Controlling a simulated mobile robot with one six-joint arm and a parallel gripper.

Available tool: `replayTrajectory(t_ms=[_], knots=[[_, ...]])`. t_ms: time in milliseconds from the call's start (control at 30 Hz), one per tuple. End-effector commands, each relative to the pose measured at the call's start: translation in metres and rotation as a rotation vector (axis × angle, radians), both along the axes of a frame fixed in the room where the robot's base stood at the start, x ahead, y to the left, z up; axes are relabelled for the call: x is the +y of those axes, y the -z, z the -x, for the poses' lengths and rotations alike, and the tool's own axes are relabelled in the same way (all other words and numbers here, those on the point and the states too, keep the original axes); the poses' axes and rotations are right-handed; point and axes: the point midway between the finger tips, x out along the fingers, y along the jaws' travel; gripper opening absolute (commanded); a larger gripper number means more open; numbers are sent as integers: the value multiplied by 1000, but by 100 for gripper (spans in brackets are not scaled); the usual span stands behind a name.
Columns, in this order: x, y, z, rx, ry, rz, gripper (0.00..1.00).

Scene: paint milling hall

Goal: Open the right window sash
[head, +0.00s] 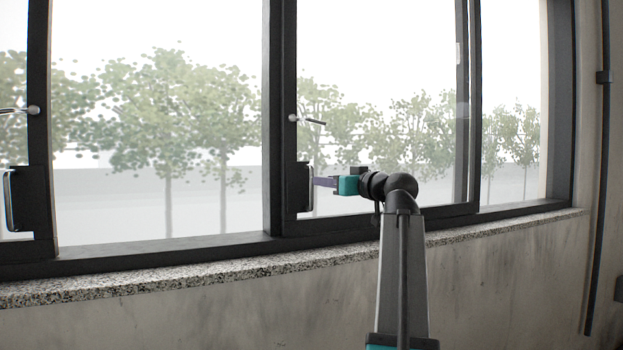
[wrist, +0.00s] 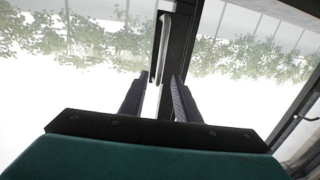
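The right window sash (head: 289,60) has a dark frame and clear glass. A dark pull handle (head: 302,190) with a pale upright bar sits low on its left stile; the handle shows again in the wrist view (wrist: 164,45). My gripper (head: 316,182) reaches the handle from the right. In the wrist view my gripper (wrist: 159,77) has its two fingers apart, with the bar's lower part between them. I cannot tell whether they touch it. A silver lever (head: 308,120) above the handle points right. A bright strip shows between the sash's right stile and the jamb.
The left sash has its own handle (head: 28,200) and silver lever (head: 33,110). A speckled stone sill (head: 180,283) runs below the window, above a stained wall (head: 230,315). A dark pipe (head: 603,130) runs down the wall at far right.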

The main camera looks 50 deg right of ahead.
Motion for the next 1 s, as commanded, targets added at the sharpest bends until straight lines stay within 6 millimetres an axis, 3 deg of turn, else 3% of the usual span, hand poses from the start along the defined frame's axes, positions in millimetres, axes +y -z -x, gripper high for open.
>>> replayTrajectory(t_ms=[500,1000], knots=[[-14,-2,-68,0,1,-1,29],[-15,0,-79,0,1,0,29]])
